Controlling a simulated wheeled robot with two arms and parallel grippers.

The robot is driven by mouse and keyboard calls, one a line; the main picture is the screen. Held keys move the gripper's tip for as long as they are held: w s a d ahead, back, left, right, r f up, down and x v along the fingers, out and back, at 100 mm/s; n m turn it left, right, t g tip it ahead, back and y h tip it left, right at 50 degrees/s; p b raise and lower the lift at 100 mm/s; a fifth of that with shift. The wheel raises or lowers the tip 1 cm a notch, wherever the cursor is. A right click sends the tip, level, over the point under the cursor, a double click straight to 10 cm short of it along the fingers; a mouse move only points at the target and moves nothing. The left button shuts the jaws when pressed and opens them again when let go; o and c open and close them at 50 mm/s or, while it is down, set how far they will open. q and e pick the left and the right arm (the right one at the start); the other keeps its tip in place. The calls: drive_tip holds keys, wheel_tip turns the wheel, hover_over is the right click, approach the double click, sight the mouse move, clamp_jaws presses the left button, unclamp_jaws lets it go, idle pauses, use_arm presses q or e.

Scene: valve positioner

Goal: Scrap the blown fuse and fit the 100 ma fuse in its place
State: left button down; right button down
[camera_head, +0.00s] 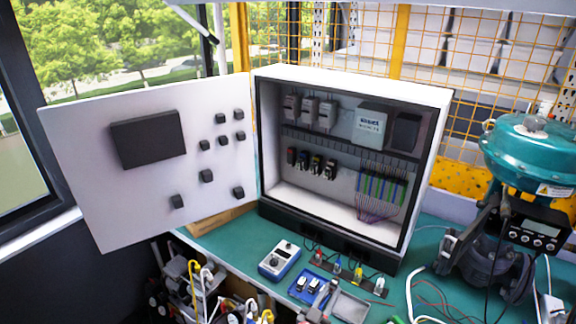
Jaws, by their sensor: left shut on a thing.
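The open cabinet (430,100) has a row of small fuse holders (304,160) with red, yellow and dark parts on its back panel. I cannot tell which holds the blown fuse. A blue tray (293,293) with small pale and dark pieces lies on the bench in front of the cabinet. A grey tray (350,306) is to its right. My left gripper (325,293) appears as a grey shape at the bottom, by the two trays. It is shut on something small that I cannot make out. My right gripper is not in view. Fuse labels are too small to read.
A blue-and-white meter (279,260) lies left of the blue tray. A strip with coloured plugs (337,267) runs before the cabinet. The cabinet door (85,190) stands open to the left. A teal valve actuator (530,150) stands at the right. Cables cross the right bench.

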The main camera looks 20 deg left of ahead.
use_arm(q)
drive_tip(key=shift+m+h, duration=0.3)
drive_tip(key=shift+h, duration=0.1)
drive_tip(key=w+d+f+b, duration=0.1)
drive_tip(key=d+f+b, duration=0.1)
drive_tip(key=f+b, duration=0.1)
drive_tip(key=w+d+f+b, duration=0.1)
drive_tip(key=f+b, duration=0.1)
drive_tip(key=shift+w+d, duration=0.25)
drive_tip(key=shift+w, duration=0.05)
drive_tip(key=shift+r, duration=0.1)
drive_tip(key=c, duration=0.7)
unclamp_jaws()
